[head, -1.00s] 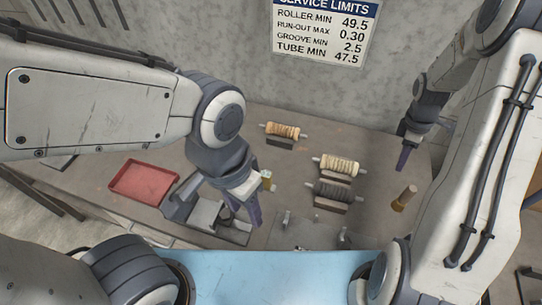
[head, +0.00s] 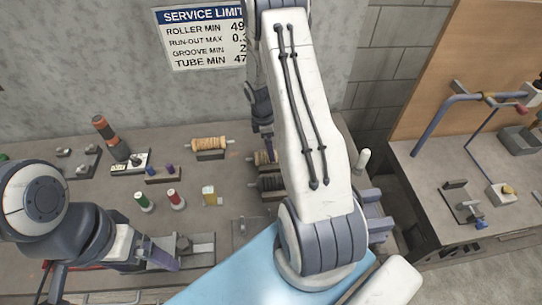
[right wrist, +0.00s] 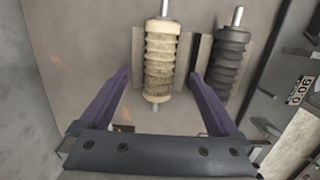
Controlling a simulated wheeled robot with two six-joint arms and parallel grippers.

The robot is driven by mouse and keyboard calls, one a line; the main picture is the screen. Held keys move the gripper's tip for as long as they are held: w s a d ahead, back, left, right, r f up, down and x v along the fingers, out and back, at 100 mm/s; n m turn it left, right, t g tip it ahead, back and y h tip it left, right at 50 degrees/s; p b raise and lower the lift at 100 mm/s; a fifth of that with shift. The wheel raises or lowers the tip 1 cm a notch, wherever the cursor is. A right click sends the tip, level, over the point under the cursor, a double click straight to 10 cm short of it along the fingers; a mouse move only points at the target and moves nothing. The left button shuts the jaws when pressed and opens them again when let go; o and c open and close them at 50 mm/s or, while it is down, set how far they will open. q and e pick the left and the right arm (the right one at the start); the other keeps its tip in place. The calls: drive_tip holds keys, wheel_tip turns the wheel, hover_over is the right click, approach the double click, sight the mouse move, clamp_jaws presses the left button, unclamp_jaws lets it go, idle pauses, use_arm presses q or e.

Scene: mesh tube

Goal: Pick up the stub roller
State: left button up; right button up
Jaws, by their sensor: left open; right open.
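Three ribbed rollers lie on cradles on the bench; which is the stub roller I cannot tell for certain. A tan roller (head: 209,144) is at the back. A cream roller (head: 259,159) and a dark roller (head: 270,184) are partly hidden by my right arm. In the right wrist view the cream roller (right wrist: 161,60) lies lengthwise between the open fingers of my right gripper (right wrist: 158,80), not gripped. The dark roller (right wrist: 229,62) is just right of the right finger. My left gripper (head: 165,258) is open and empty near the bench front, left of the rollers.
Reels (head: 176,200), a yellow-topped bottle (head: 209,195) and an orange-black cylinder (head: 110,138) stand left of the rollers. A pale peg (head: 362,160) stands right of my right arm. A second bench (head: 440,160) with fixtures is farther right.

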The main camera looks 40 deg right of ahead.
drive_tip(key=f, duration=0.1)
drive_tip(key=f+p, duration=0.1)
drive_tip(key=f, duration=0.2)
drive_tip(key=shift+s+d+f, duration=0.1)
drive_tip(key=shift+s+d, duration=0.05)
drive_tip(key=shift+d, duration=0.15)
clamp_jaws()
